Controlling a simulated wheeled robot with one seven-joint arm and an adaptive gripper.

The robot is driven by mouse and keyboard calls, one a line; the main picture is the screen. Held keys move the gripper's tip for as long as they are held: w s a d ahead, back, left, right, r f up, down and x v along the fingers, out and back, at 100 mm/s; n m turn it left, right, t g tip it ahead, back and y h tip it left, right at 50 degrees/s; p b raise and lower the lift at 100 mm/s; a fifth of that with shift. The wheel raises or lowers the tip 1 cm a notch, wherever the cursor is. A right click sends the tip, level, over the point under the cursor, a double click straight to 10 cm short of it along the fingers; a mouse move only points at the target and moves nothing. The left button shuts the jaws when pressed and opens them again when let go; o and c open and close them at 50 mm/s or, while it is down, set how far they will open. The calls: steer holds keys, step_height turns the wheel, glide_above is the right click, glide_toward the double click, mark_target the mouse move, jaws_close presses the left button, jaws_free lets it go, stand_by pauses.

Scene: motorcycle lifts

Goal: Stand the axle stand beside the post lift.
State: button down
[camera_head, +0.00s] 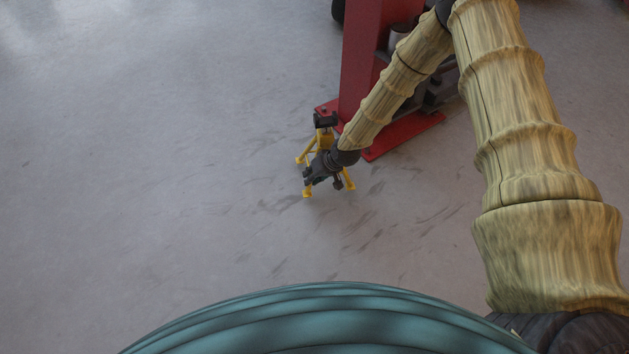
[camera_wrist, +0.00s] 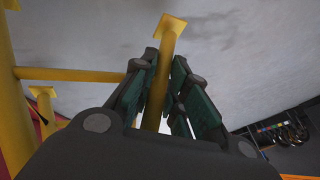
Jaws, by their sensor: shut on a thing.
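The yellow axle stand (camera_head: 300,158) with a dark top is on or just above the floor beside the post lift (camera_head: 365,60). The red post rises from a red base plate (camera_head: 405,135), close to the right of the stand. My gripper (camera_head: 309,180) reaches down at the stand's near side. In the wrist view my gripper (camera_wrist: 160,92) is shut on one yellow leg of the axle stand (camera_wrist: 170,35), between its green pads. The stand looks upright. I cannot tell whether all its feet touch the floor, as my gripper hides part of it.
Grey concrete floor (camera_head: 180,150) is clear to the left and in front of the stand. In the wrist view a dark rack or box with coloured items (camera_wrist: 285,130) shows at the lower right.

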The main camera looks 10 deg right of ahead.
steer(key=shift+f+b, duration=0.95)
steer(key=shift+f, duration=0.55)
steer(key=c, duration=1.4)
jaws_free()
steer(key=shift+s+f, duration=0.1)
steer(key=shift+s, duration=0.05)
steer(key=shift+p+v, duration=3.5)
steer(key=shift+v, duration=2.5)
